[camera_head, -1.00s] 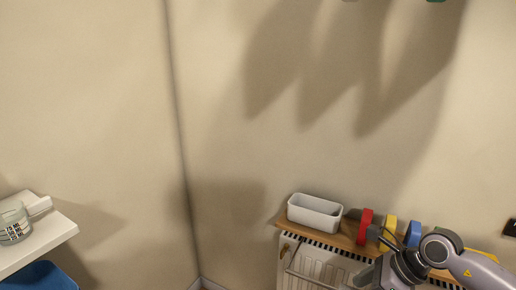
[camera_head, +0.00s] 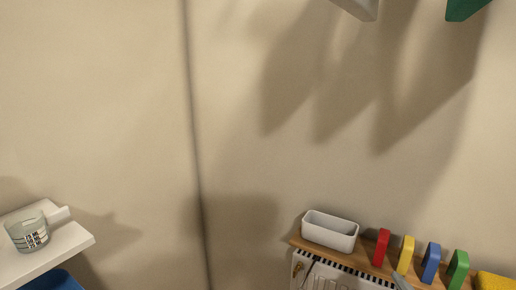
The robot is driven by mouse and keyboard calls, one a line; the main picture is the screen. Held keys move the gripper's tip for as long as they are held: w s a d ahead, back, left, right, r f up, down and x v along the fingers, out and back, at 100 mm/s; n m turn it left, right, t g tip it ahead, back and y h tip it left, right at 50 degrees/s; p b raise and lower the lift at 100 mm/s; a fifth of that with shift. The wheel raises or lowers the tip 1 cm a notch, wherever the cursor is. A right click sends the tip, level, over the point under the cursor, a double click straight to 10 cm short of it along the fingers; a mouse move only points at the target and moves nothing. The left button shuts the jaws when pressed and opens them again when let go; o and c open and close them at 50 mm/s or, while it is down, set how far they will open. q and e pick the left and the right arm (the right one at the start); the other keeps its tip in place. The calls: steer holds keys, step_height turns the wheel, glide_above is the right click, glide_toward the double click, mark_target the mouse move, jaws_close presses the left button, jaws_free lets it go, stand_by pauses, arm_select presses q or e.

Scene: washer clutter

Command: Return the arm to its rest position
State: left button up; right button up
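Only a small grey piece of my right arm shows at the bottom edge, in front of the wooden shelf (camera_head: 368,259) at lower right. My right gripper is not visible. My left arm and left gripper are not in view.
The shelf holds a white bin (camera_head: 330,233), red block (camera_head: 381,247), yellow block (camera_head: 405,255), blue block (camera_head: 430,263), green block (camera_head: 457,270) and yellow item (camera_head: 494,281). A glass jar (camera_head: 28,234) stands on a white ledge (camera_head: 60,245) above something blue (camera_head: 55,281). Grey (camera_head: 359,8) and green (camera_head: 466,8) objects hang overhead.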

steer(key=s+f+m+g, duration=0.5)
steer(key=s+f+g, duration=0.15)
steer(key=s, duration=0.35)
steer(key=s+f+m+g, duration=0.4)
steer(key=s+f+g, duration=0.3)
steer(key=s, duration=0.4)
steer(key=w+a+f+t+y, duration=0.3)
steer(key=w+a+f+t, duration=0.1)
steer(key=w+f+t, duration=0.35)
arm_select(q)
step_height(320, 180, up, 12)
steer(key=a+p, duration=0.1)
steer(key=p, duration=1.3)
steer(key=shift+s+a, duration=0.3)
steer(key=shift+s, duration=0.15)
arm_select(e)
step_height(320, 180, up, 12)
steer(key=s+d, duration=0.1)
steer(key=shift+s+h, duration=0.2)
steer(key=shift+h, duration=0.1)
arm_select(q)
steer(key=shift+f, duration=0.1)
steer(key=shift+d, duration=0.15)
arm_select(e)
steer(key=shift+r, duration=0.1)
